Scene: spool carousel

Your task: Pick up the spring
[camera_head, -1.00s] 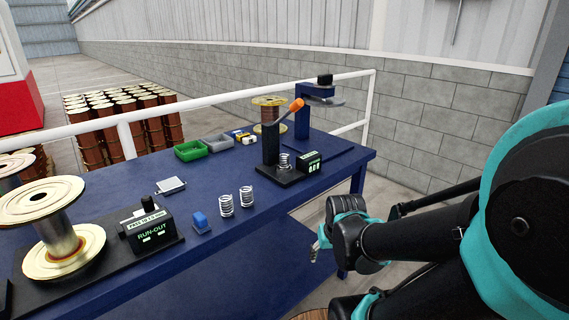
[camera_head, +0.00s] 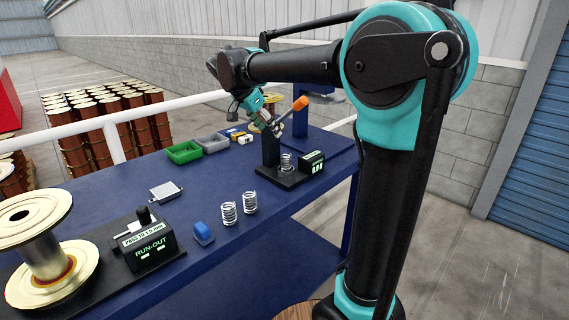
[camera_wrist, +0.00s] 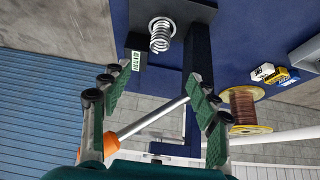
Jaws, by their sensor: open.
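A metal spring (camera_head: 287,163) stands upright on the black base of the press-like fixture (camera_head: 271,150) at the table's right end. In the wrist view this spring (camera_wrist: 161,36) shows at the top, beyond the fingertips. Two more springs, a left one (camera_head: 229,214) and a right one (camera_head: 250,202), stand on the blue table in front of the fixture. My gripper (camera_head: 274,129) is raised over the fixture, above its spring and apart from it. In the wrist view my gripper (camera_wrist: 155,84) is open, with nothing held between its fingers.
A lever with an orange handle (camera_head: 300,103) rises close to my gripper. A small display box (camera_head: 312,159) stands right beside the fixture's spring. The blue block (camera_head: 203,233), run-out box (camera_head: 146,243), grey plate (camera_head: 166,191) and green bin (camera_head: 184,152) sit farther left.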

